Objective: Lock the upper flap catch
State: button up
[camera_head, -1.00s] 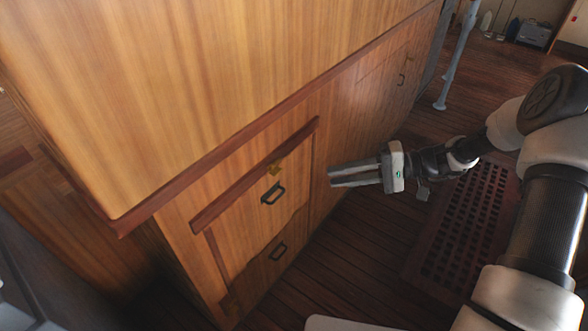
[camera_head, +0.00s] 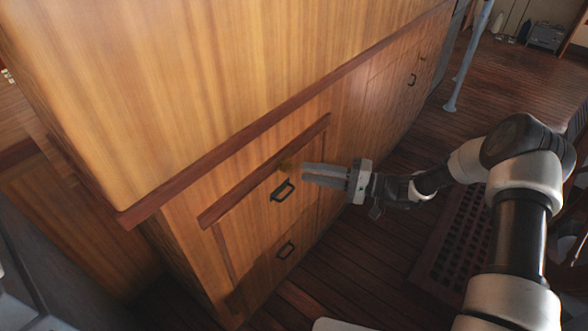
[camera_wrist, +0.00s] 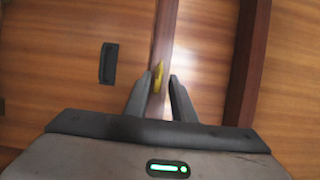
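The upper flap catch (camera_head: 286,163) is a small brass-yellow piece on the wooden cabinet front, at the lower edge of a dark red-brown rail and just above the upper black handle (camera_head: 283,191). My gripper (camera_head: 303,172) points left at the catch, with its fingertips close to it. In the wrist view the catch (camera_wrist: 158,78) shows between the two open fingertips (camera_wrist: 162,77), nearer the left one. Whether a finger touches it, I cannot tell. The upper handle (camera_wrist: 109,63) lies left of the fingers there.
A long wooden ledge (camera_head: 230,148) runs above the rail. A floor grating (camera_head: 455,235) lies under my arm, and a pale post (camera_head: 467,60) stands at the back right. The floor between is clear.

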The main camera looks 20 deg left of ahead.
aim_at(288, 163)
jog(key=shift+a, duration=2.8)
grip_shut()
